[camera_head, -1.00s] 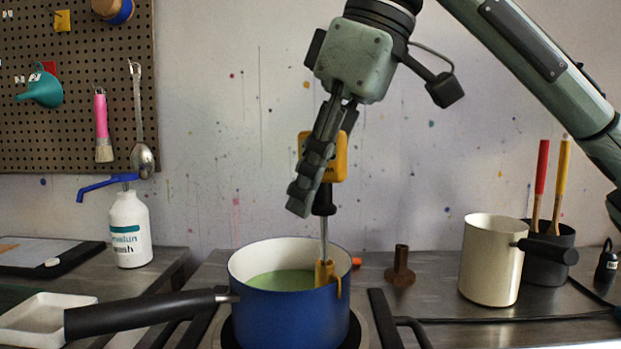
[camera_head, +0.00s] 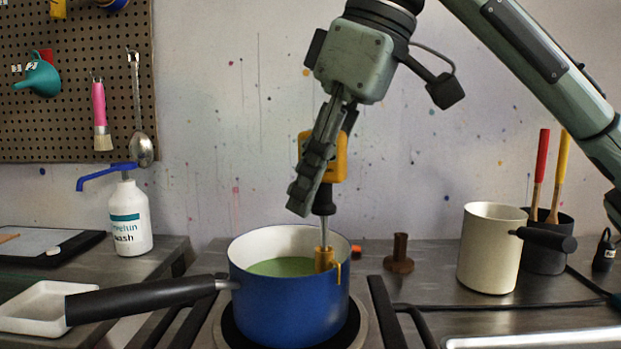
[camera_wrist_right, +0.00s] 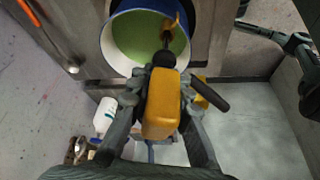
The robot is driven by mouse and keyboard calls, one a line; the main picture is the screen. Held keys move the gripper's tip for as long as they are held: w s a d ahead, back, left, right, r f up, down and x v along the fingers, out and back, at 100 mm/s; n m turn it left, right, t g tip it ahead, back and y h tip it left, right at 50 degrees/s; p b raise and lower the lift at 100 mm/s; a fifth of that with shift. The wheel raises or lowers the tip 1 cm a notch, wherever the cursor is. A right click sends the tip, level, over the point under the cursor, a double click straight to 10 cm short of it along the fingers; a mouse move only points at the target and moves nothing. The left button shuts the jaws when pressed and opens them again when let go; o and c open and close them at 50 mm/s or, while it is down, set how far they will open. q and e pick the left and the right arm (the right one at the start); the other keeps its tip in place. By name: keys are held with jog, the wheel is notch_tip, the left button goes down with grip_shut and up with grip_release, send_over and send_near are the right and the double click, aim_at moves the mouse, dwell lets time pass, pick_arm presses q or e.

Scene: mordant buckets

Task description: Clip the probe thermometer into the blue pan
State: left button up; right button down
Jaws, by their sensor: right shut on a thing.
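The probe thermometer (camera_head: 340,158) has a yellow head, a black collar and a thin steel stem. My right gripper (camera_head: 308,190) is shut on its head and holds it upright above the blue pan (camera_head: 290,309). A yellow clip (camera_head: 325,259) sits on the right part of the pan's rim. The stem runs down to the clip, and its lower end is hidden there. The collar is a little above the clip. Pale green liquid (camera_head: 283,267) fills part of the pan. The right wrist view shows the yellow head (camera_wrist_right: 161,106) between the fingers. My left gripper is not in view.
The pan stands on a burner, its black handle (camera_head: 140,299) reaching left over a white tray (camera_head: 38,308). A cream pot (camera_head: 489,250) and a dark holder with red and yellow handles (camera_head: 545,250) stand right. A pump bottle (camera_head: 130,222) stands left.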

dwell(0.4)
jog(key=shift+f, duration=0.6)
jog(key=shift+f, duration=0.2)
dwell(0.3)
jog(key=shift+f, duration=0.5)
dwell(0.3)
